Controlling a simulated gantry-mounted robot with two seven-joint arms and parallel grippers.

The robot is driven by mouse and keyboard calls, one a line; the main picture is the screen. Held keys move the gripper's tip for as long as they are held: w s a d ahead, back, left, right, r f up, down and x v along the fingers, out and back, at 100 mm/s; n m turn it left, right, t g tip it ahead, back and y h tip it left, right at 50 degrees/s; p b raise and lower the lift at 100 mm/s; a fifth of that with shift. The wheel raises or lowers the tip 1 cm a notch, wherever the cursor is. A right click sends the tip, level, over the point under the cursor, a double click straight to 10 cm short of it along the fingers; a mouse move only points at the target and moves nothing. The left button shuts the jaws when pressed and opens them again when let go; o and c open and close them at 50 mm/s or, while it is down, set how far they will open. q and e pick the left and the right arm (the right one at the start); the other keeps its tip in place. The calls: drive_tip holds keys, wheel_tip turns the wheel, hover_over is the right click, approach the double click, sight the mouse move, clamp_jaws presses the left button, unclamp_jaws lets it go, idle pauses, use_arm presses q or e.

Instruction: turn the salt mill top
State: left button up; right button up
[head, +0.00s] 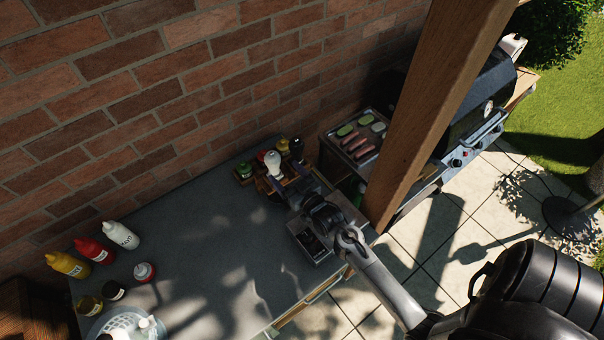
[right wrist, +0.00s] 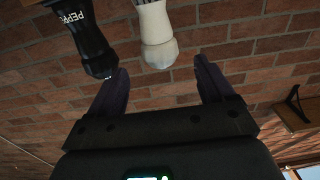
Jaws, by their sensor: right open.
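The white salt mill (head: 273,163) stands upright among jars at the back of the grey worktop, near the brick wall. In the right wrist view the white mill (right wrist: 155,30) appears upside down, its rounded top close to the gap between my fingertips. My right gripper (head: 288,180) is open in front of the mill; in the wrist view its two dark fingers (right wrist: 161,68) are spread apart with nothing between their inner faces gripped. Whether a finger touches the mill cannot be told. My left gripper is not in view.
A black pepper mill (right wrist: 88,38) stands beside the white one, close to one finger. A wooden rack (head: 243,178) holds small jars. Sauce bottles (head: 95,250) stand at the left. A wooden post (head: 420,115) and a grill (head: 478,108) are right. The worktop's middle (head: 205,230) is clear.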

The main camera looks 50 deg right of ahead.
drive_tip(key=shift+s+d+n+y+b, duration=0.55)
drive_tip(key=shift+n+y, duration=0.3)
drive_tip(key=shift+y, duration=0.3)
drive_tip(key=shift+s+d+n+y+b, duration=0.4)
drive_tip(key=shift+d+n+y, duration=0.35)
drive_tip(key=shift+y, duration=0.35)
drive_tip(key=shift+s+d+n+y+b, duration=0.5)
drive_tip(key=shift+n+y, duration=0.4)
drive_tip(key=shift+y, duration=0.25)
